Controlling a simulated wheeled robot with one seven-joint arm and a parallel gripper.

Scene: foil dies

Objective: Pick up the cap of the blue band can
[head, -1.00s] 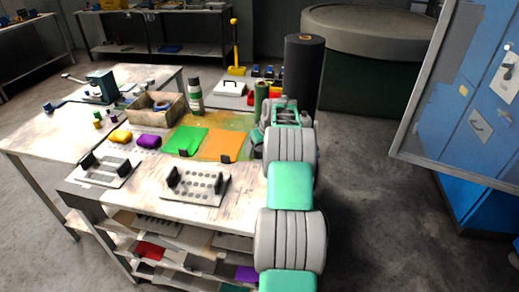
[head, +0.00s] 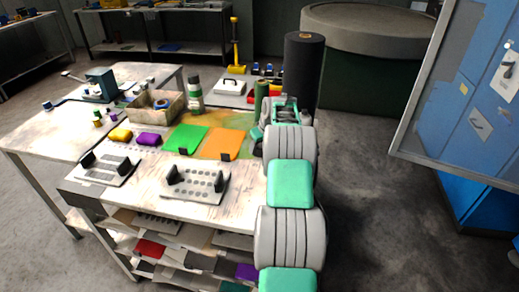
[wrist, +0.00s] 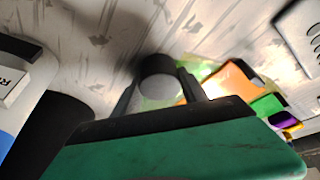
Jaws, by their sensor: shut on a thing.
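My gripper (wrist: 158,92) is shut on a small round grey piece (wrist: 159,78), which looks like the cap, with a dark side and a paler face. It sits between the two dark fingertips, above the pale worn tabletop (wrist: 100,25). A white can with a blue band (wrist: 12,98) stands close at the left edge of the wrist view and is cut off by the frame. In the head view my gripper (head: 284,108) is over the right end of the workbench, and my arm hides most of what it holds.
A tall black roll (head: 303,65) stands just behind my gripper. A green can (head: 262,91) is close on its left. Green (head: 185,139) and orange (head: 222,144) sheets, a cardboard box (head: 150,107) and a perforated rack (head: 196,186) lie further left.

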